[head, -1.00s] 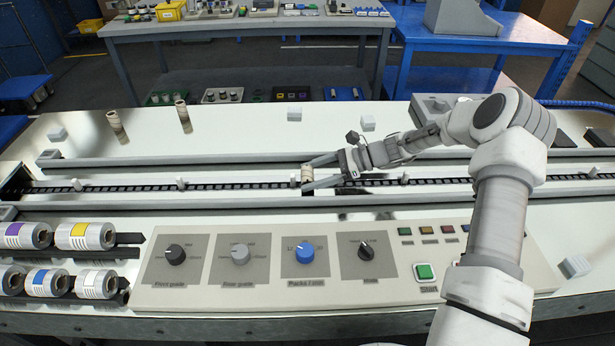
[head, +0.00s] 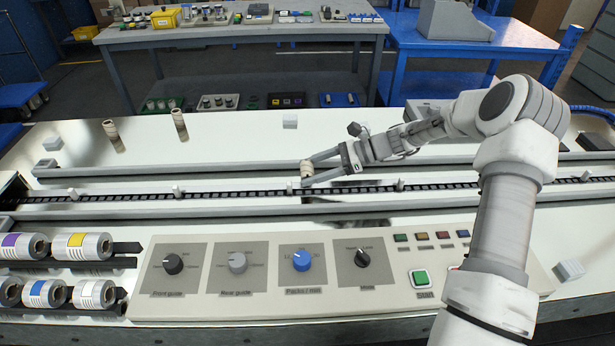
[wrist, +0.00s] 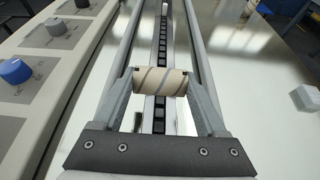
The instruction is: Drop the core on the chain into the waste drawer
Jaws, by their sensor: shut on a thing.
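The core (head: 307,168) is a short beige tube with a grey spiral stripe. My gripper (head: 309,171) is shut on it, with one finger at each end, as the wrist view (wrist: 160,81) shows. The core is held above the dark chain (head: 240,192), apparently clear of it. In the wrist view the chain (wrist: 160,115) runs beneath the core. I cannot make out the waste drawer in either view.
Two more tubes (head: 113,130) (head: 180,124) stand at the back left of the bright deck. Guide rails (head: 200,166) flank the chain, which carries small white pushers. The control panel (head: 200,300) with knobs lies in front, beside striped film rolls (head: 82,246).

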